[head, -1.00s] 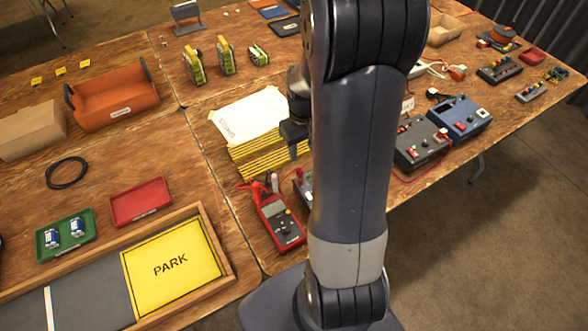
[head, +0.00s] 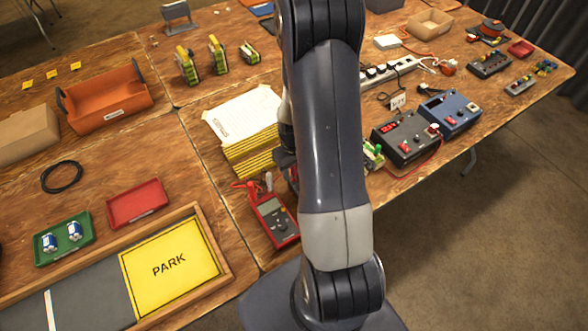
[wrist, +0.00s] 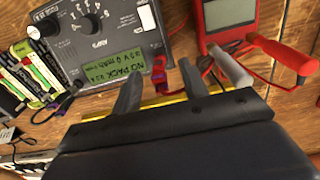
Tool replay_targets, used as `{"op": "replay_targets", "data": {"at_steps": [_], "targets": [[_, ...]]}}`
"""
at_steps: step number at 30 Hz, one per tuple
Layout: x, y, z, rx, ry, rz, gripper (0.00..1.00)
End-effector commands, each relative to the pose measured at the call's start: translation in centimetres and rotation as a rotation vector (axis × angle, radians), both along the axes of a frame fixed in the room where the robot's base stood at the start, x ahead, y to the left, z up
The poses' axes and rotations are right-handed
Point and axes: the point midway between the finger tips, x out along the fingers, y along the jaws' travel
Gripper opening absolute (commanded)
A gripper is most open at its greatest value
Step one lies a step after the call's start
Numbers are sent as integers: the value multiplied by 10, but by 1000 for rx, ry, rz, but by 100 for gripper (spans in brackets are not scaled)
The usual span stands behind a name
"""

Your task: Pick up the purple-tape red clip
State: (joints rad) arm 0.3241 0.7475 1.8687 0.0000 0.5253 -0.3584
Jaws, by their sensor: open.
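A red multimeter (wrist: 228,18) with a red lead plug (wrist: 282,53) and a grey one (wrist: 229,66) lies close to the right finger. A battery pack (wrist: 22,80) is left of the charger. A yellow-edged paper stack (head: 240,118) stands near the gripper.

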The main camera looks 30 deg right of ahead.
Motion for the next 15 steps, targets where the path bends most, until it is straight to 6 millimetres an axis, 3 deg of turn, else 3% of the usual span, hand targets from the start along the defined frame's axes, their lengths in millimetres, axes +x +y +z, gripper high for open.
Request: {"op": "replay_targets", "data": {"at_steps": [7, 15], "targets": [[0, 0, -1, 0, 0, 0, 42], [0, 0, -1, 0, 0, 0, 20]]}}
